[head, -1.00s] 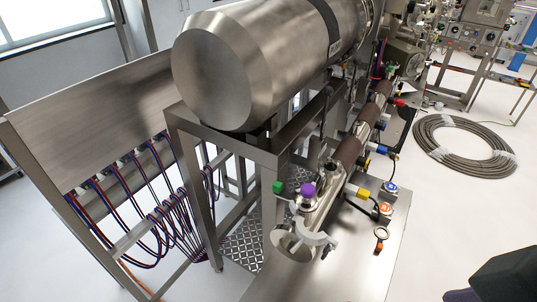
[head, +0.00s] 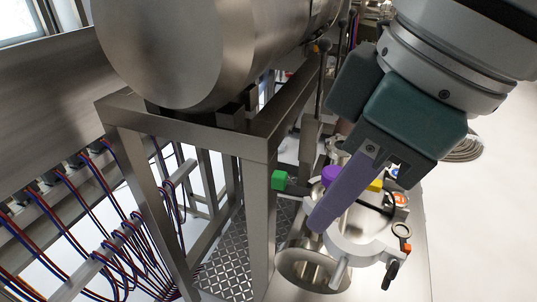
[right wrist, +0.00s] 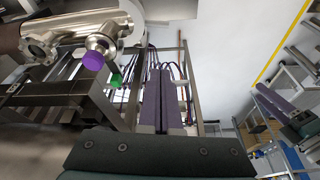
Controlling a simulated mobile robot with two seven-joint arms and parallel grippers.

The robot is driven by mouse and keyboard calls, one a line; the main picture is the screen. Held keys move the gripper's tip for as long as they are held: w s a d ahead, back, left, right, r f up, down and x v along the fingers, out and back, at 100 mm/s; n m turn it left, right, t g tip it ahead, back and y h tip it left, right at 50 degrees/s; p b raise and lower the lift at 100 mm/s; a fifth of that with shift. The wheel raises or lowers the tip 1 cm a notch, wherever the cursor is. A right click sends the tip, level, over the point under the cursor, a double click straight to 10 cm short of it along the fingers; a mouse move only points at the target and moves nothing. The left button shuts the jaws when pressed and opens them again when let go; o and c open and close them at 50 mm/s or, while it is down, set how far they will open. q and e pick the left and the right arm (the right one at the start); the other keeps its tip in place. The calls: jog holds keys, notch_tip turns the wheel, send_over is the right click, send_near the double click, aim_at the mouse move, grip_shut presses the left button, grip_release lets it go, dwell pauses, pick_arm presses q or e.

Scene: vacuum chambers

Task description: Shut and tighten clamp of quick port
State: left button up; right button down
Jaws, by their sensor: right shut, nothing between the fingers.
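The quick port's round steel opening (head: 312,268) faces the front at the end of the tube. The pale grey clamp (head: 365,240) sits at its right side and appears open, its arms spread. My right gripper (head: 318,226) comes in from the upper right, with its purple fingers shut and empty. Their tips are close to the clamp's upper left part in the head view; contact is unclear. In the right wrist view, the fingers lie side by side (right wrist: 160,72). My left gripper (right wrist: 270,100) shows only at the right of that view; its opening is unclear.
A purple cap (head: 330,175) and a green cap (head: 279,180) stick out near the port. A steel frame (head: 262,140) stands to the left, below the large chamber (head: 165,50). Floor is clear at right.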

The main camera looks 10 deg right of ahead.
aim_at(354, 263)
notch_tip(354, 263, down, 8)
jog(key=p, duration=0.3)
jog(key=shift+s+d+f+p, duration=0.25)
jog(key=shift+s+d+p, duration=0.15)
jog(key=shift+s, duration=0.05)
